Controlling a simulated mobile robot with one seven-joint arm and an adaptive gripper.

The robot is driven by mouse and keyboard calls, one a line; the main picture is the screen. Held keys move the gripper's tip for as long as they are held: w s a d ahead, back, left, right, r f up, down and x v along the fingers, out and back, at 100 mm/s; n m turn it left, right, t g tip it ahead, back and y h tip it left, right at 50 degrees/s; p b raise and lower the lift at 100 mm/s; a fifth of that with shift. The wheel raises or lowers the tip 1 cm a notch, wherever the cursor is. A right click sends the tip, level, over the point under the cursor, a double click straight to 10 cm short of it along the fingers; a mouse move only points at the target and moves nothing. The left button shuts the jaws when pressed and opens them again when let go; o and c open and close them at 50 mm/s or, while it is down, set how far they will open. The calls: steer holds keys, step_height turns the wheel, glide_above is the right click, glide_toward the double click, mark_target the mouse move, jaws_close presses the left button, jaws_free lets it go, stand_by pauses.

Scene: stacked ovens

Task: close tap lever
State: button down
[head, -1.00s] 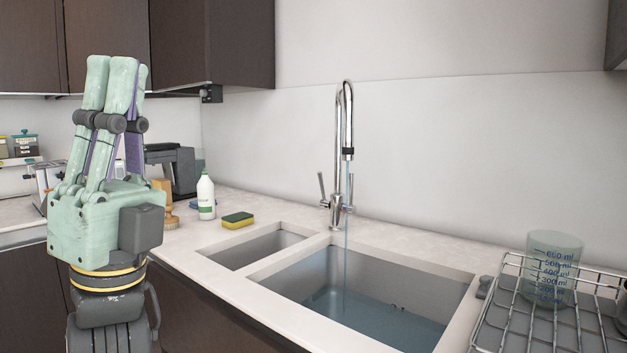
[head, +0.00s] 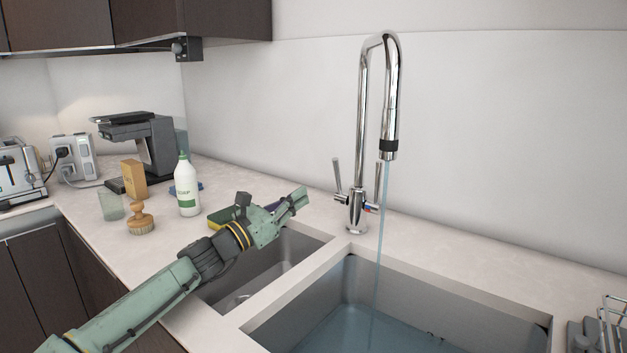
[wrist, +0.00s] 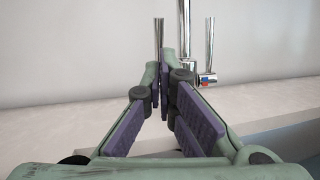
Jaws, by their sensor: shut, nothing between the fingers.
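The chrome tap (head: 362,130) stands behind the sinks, with a tall bent spout and water running from it into the large sink (head: 400,345). One upright lever (head: 337,174) is on its left side and another lever (head: 379,183) is on its right, partly behind the water stream. My gripper (head: 302,197) is shut and empty, left of the tap and apart from it, above the small sink's back edge. In the wrist view, the fingers of my gripper (wrist: 167,65) point toward the tap body (wrist: 185,28), with the left lever (wrist: 158,38) just left of the fingertips.
A soap bottle (head: 187,188), a sponge (head: 222,215) and a brush (head: 140,219) stand on the counter to the left. A wire rack (head: 612,325) is at the far right. The wall is close behind the tap.

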steer(key=p, duration=0.3)
glide_toward(339, 172)
steer(key=x, duration=0.5)
steer(key=shift+w+r, duration=0.15)
steer(key=shift+r, duration=0.1)
steer(key=shift+w+d, duration=0.3)
steer(key=shift+d, duration=0.05)
steer(key=shift+d, duration=0.1)
